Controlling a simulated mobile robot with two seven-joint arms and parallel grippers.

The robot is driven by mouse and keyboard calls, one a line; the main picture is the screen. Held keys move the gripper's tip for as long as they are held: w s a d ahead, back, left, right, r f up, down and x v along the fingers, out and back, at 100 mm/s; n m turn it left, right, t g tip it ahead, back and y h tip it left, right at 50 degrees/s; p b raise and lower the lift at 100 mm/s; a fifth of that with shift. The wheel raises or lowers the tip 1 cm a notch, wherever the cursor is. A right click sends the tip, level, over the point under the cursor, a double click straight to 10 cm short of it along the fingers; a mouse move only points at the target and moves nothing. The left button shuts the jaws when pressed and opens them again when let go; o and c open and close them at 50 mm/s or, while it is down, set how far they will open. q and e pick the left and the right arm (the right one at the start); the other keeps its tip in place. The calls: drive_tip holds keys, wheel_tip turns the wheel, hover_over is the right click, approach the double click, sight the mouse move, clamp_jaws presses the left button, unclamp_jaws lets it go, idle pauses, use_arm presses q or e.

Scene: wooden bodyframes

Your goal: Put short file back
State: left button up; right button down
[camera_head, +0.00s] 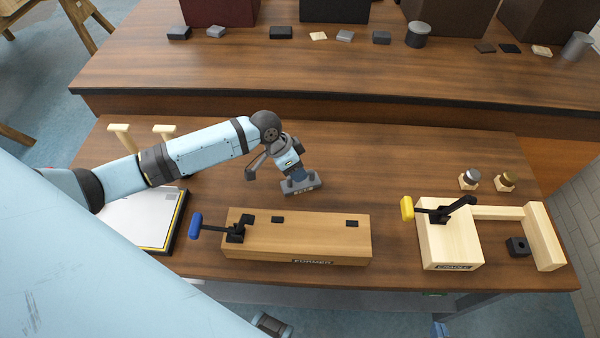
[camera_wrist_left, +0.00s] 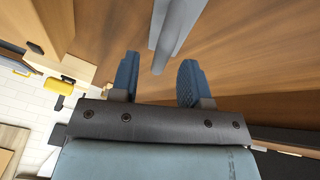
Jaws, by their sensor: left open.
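My left gripper (camera_head: 299,178) hangs above the bench, just behind the wooden former block (camera_head: 335,225). In the left wrist view my gripper (camera_wrist_left: 158,82) shows two blue fingers standing apart. A grey, bar-like piece (camera_wrist_left: 175,30) lies beyond and between the fingertips; I cannot tell whether they touch it. In the head view a small dark grey piece (camera_head: 301,186) with a pale mark shows at the fingertips. I cannot tell whether it is the short file. No other piece is clearly a file.
The pale cradle (camera_head: 450,248) with a yellow-handled clamp (camera_head: 407,208) stands at right; two small knobbed pieces stand behind it. A blue-handled clamp (camera_head: 196,225) sits on the former. A white board (camera_head: 145,222) lies at left. Bare bench lies between former and cradle.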

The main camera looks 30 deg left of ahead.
use_arm(q)
drive_tip(key=v, duration=0.9)
drive_tip(key=shift+r, duration=0.15)
